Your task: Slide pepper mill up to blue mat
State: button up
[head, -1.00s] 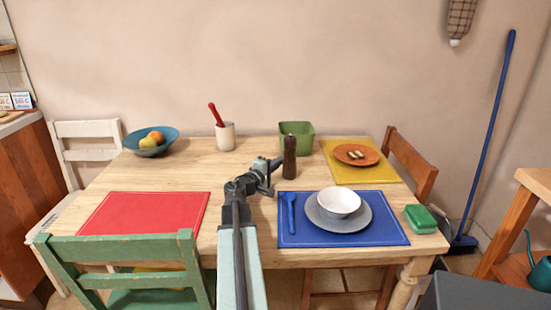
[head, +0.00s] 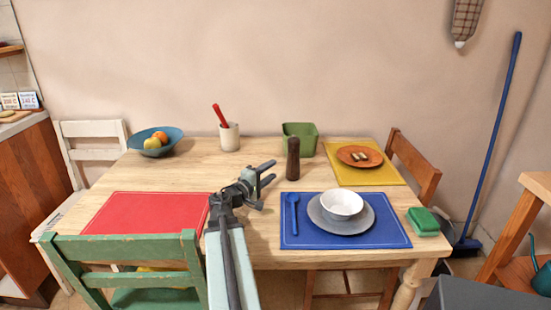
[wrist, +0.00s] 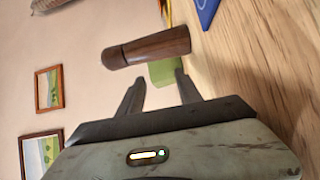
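The dark brown pepper mill (head: 293,159) stands upright on the table, behind the blue mat (head: 291,238) and a little apart from its back edge. In the wrist view the pepper mill (wrist: 150,48) lies sideways across the picture, ahead of my fingers. A corner of the blue mat (wrist: 206,10) shows at the top. My gripper (head: 270,174) is to the left of the mill, with a gap between them. In the wrist view its two fingers (wrist: 158,88) are spread, with nothing between them.
A green container (head: 299,138) stands just behind the mill. A grey plate (head: 340,226) with a white bowl (head: 342,204) and a blue spoon (head: 293,213) are on the blue mat. The yellow mat (head: 376,175) is to the right.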

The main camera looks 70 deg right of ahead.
aim_at(292, 139)
jog(key=o, duration=0.4)
jog(key=s+d+r+m+y+p, duration=0.2)
jog(key=r+m+p, duration=0.1)
jog(key=r+p, duration=0.5)
jog(key=s+d+r+m+g+y+p, duration=0.1)
jog(key=s+d+r+m+y+p, duration=0.1)
jog(key=r+p, duration=0.6)
jog(key=s+m+p, duration=0.1)
jog(key=p, duration=0.5)
jog(key=shift+m+y+p, duration=0.3)
jog(key=shift+m, duration=0.1)
jog(key=d+m+y+p, duration=0.1)
jog(key=m+y+p, duration=0.1)
jog(key=m+p, duration=0.1)
jog(key=s+m+t+y+p, duration=0.1)
jog(key=m+y+p, duration=0.2)
jog(key=p, duration=0.2)
jog(key=d+m+t+y+p, duration=0.1)
jog(key=m+y+p, duration=0.1)
jog(key=m+p, duration=0.2)
jog(key=shift+s+d+f+y, duration=0.25)
jog(key=shift+s+d+y, duration=0.05)
jog(key=shift+s+d, duration=0.1)
jog(key=shift+w+f+m+t+y+p, duration=0.2)
jog(key=shift+w+m+t+y+p, duration=0.05)
jog(key=shift+m+t+y+p, duration=0.3)
jog(key=shift+w+a+f+m+t+y+p, duration=0.2)
jog(key=shift+w+m+t+y+p, duration=0.4)
jog(key=shift+m, duration=0.35)
jog(key=shift+a, duration=0.1)
